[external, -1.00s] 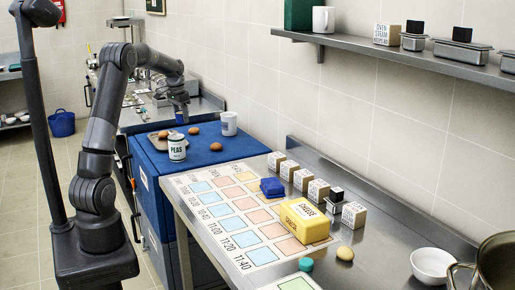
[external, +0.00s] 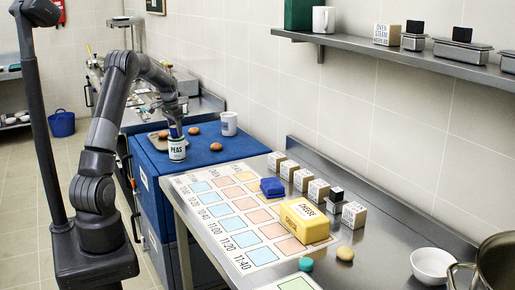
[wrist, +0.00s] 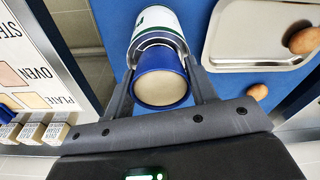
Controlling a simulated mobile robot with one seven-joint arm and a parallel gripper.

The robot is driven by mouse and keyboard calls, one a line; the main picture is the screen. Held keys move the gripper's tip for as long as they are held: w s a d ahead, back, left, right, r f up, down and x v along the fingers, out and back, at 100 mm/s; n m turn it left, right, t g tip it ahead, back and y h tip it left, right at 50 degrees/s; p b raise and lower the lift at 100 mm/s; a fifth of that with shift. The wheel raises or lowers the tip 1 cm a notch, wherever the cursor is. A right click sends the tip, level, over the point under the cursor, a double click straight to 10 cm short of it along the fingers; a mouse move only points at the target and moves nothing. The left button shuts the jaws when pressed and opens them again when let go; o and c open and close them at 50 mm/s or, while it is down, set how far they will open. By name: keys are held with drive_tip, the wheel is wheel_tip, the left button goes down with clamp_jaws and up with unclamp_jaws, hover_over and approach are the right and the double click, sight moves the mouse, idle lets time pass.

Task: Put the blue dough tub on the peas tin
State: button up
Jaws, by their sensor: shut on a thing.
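The blue dough tub (wrist: 161,86), a round blue cup with a cream-coloured face, is between the fingers of my gripper (wrist: 162,92) in the wrist view. The gripper is shut on it. The peas tin (external: 177,150), white and green with a "PEAS" label, stands upright on the blue cabinet top. My gripper (external: 174,127) is directly above the tin in the external view. In the wrist view the tin (wrist: 157,18) shows just beyond the tub, its silver rim partly hidden by it. I cannot tell whether tub and tin touch.
A metal tray (wrist: 255,55) with a brown egg (wrist: 304,40) lies beside the tin. Another egg (external: 215,146) and a white mug (external: 229,123) stand on the blue top (external: 205,158). The steel counter holds a blue block (external: 272,187), a yellow box (external: 304,221) and several labelled cubes.

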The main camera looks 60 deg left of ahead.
sight(173, 127)
drive_tip(key=shift+f, duration=0.15)
drive_tip(key=o, duration=1)
drive_tip(key=r, duration=0.4)
drive_tip(key=s+r, duration=0.1)
drive_tip(key=r, duration=0.7)
drive_tip(key=shift+s+d+r, duration=0.15)
drive_tip(key=shift+d, duration=0.05)
